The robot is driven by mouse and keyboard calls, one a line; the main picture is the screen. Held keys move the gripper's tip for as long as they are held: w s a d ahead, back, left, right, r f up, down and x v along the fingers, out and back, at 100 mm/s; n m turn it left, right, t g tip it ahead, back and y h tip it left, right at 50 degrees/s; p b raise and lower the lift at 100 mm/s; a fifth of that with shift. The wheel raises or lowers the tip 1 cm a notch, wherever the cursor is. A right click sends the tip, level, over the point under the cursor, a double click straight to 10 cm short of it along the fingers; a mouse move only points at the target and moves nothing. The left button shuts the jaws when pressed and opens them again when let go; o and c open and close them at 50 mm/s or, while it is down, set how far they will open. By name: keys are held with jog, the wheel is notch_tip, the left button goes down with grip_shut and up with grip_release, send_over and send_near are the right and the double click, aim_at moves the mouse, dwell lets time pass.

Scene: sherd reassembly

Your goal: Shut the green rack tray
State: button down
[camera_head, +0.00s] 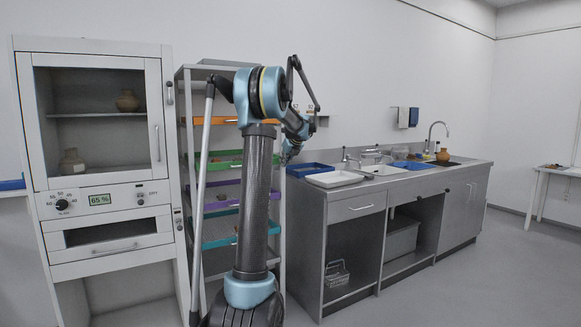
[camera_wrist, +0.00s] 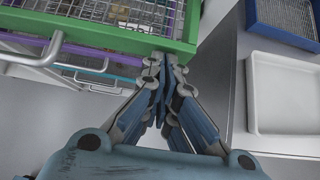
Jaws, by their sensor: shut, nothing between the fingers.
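The green rack tray (camera_wrist: 130,40) is at the top left of the wrist view, with a wire mesh bottom and small pieces on it. In the head view the green tray (camera_head: 217,165) is in the tall rack, partly hidden behind my arm. My gripper (camera_wrist: 165,62) is shut and empty. Its fingertips are at the right end of the green tray's front edge, touching it or very close; I cannot tell which. In the head view the fingers are small and largely hidden by my wrist.
The rack (camera_head: 186,120) also holds an orange tray (camera_head: 215,120), a purple tray (camera_head: 215,204) and a teal tray (camera_head: 222,241). To the right is a counter (camera_wrist: 235,110) with a white tray (camera_wrist: 283,95) and a blue tray (camera_wrist: 287,22). A cabinet (camera_head: 100,190) stands left.

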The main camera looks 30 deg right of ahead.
jog(key=w, duration=0.5)
jog(key=shift+w+a, duration=0.1)
jog(key=shift+w, duration=0.2)
jog(key=shift+w+r, duration=0.1)
jog(key=shift+w, duration=0.1)
jog(key=shift+w, duration=0.1)
jog(key=shift+s+a, duration=0.1)
jog(key=shift+s, duration=0.45)
jog(key=s+f+v, duration=0.1)
jog(key=v, duration=1.1)
jog(key=shift+s+f, duration=0.35)
jog(key=shift+s, duration=0.1)
